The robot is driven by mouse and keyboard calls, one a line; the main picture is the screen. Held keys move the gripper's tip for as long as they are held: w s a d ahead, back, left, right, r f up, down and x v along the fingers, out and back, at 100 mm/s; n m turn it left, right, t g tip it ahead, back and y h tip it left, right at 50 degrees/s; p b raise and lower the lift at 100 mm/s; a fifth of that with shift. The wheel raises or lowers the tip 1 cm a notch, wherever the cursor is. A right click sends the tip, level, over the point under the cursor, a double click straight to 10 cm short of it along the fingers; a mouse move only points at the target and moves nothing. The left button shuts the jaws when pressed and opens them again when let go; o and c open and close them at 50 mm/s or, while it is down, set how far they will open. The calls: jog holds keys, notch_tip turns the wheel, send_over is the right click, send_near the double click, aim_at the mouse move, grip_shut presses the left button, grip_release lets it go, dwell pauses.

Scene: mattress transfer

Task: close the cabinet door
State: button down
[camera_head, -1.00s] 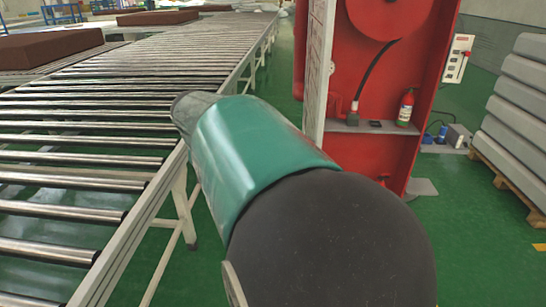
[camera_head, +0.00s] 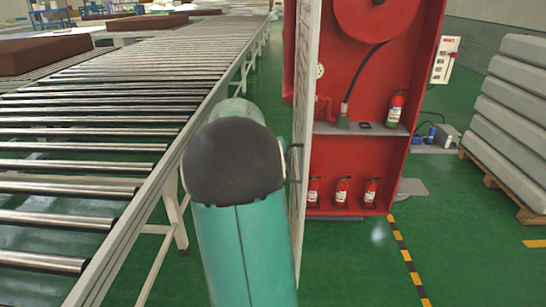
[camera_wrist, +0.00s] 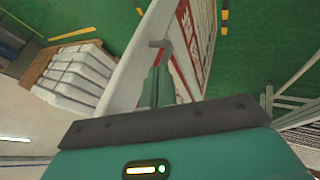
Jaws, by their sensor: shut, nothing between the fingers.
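The red cabinet (camera_head: 345,95) stands open at the right of the roller conveyor in the head view. Its white door (camera_head: 306,110) is swung out toward me and seen almost edge-on. In the wrist view the door (camera_wrist: 203,35) runs away from me, with red lettering on its outer face. My gripper (camera_wrist: 158,46) is shut and empty, with its tip at or very near the door's pale edge; I cannot tell if they touch. In the head view my gripper (camera_head: 294,149) is partly hidden behind my arm, at the door's left side.
The conveyor (camera_head: 90,140) fills the left, with a brown mattress (camera_head: 45,55) on it. Fire extinguishers (camera_head: 396,107) stand inside the cabinet. Stacked grey mattresses (camera_head: 510,100) lie on a pallet at the right. The green floor before the cabinet is clear.

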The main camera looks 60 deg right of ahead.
jog(key=shift+s+d+f, duration=0.2)
jog(key=shift+s+d, duration=0.4)
jog(key=shift+s, duration=0.35)
jog(key=shift+s+d+f, duration=0.2)
jog(key=shift+s+d, duration=0.35)
jog(key=shift+s, duration=0.35)
